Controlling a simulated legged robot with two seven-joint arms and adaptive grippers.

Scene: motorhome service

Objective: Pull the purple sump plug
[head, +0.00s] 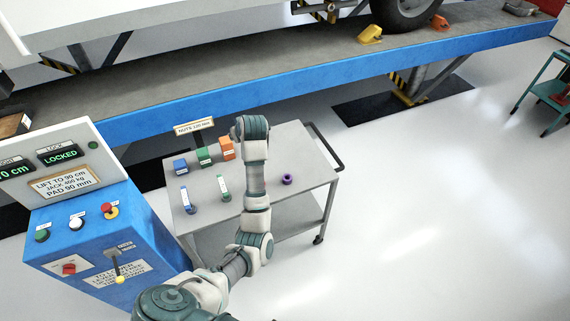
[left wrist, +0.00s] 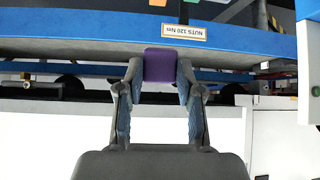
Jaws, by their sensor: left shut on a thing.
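My left gripper (left wrist: 160,68) shows in the left wrist view, its two fingers closed on either side of a purple block-like piece, the purple sump plug (left wrist: 160,64). Its far end and what it may be attached to cannot be made out. In the head view my left arm reaches up over the grey cart, and its gripper and the held piece are hidden behind the arm. A small purple ring (head: 287,179) stands on the right part of the cart top, apart from my arm. My right gripper is not in view.
The grey cart (head: 312,153) carries blue, green and orange blocks, two small tools and a sign reading NUTS 120 Nm (head: 194,127). A blue control console (head: 95,240) stands left. The blue-edged lift platform (head: 290,90) runs behind.

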